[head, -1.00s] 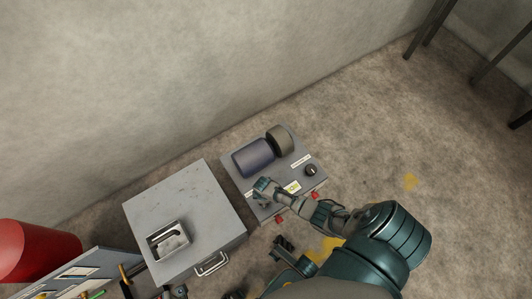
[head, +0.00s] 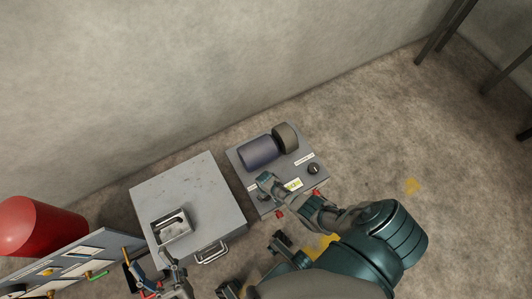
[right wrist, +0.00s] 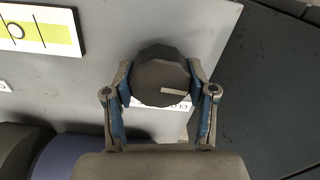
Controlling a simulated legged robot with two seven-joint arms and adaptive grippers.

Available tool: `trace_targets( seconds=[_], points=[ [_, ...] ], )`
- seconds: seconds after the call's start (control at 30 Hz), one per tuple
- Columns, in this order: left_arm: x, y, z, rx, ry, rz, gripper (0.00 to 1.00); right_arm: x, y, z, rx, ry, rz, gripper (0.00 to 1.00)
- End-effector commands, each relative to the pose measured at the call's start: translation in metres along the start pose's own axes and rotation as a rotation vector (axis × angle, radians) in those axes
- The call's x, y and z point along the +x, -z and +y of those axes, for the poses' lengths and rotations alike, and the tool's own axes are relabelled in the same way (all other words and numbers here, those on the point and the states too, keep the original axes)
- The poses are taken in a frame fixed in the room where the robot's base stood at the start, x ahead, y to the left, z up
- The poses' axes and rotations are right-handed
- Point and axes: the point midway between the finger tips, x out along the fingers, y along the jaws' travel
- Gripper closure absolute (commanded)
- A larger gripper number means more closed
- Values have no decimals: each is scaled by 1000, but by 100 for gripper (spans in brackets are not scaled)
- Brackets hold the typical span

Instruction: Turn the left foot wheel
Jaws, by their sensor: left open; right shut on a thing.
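A grey panel box (head: 240,163) stands by the wall, with a round dark knob at each front corner. The left knob (right wrist: 160,75) fills the middle of the right wrist view and has a white mark on its face. My right gripper (head: 265,184) reaches the panel's left side and hides most of that knob in the head view. Its blue-lined fingers (right wrist: 160,70) are shut on both sides of the knob. The right knob (head: 313,168) is free. My left gripper (head: 170,261) is open and empty at the bottom left, near the cabinet's front.
A purple cylinder (head: 258,152) and a brown drum (head: 286,137) sit on the panel. A grey cabinet (head: 205,180) with a recessed tray (head: 170,228) stands left. A tool board (head: 75,260) and a red barrel (head: 35,225) are farther left.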

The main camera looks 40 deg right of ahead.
Motion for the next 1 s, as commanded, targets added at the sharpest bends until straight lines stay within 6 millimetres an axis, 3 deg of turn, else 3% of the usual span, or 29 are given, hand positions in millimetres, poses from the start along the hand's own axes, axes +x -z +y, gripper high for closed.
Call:
trace_targets(
  seconds=[0.3, 0.77, 0.8, 0.9, 1.0],
  points=[
    [1, -5, -1, 2, 0, -28, 39, -1, 4, -1, 96, 2, 9, 79],
    [1, -5, -1, 2, 0, -30, 39, -1, 4, -1, 108, 2, 11, 79],
    [1, -5, -1, 2, 0, -30, 39, -2, 4, -1, 108, 2, 11, 39],
    [1, -5, -1, 2, 0, -30, 39, -1, 4, -1, 107, 1, 9, 19],
    [1, -5, -1, 2, 0, -30, 39, -1, 3, 0, 107, 1, 7, 19]
  ],
)
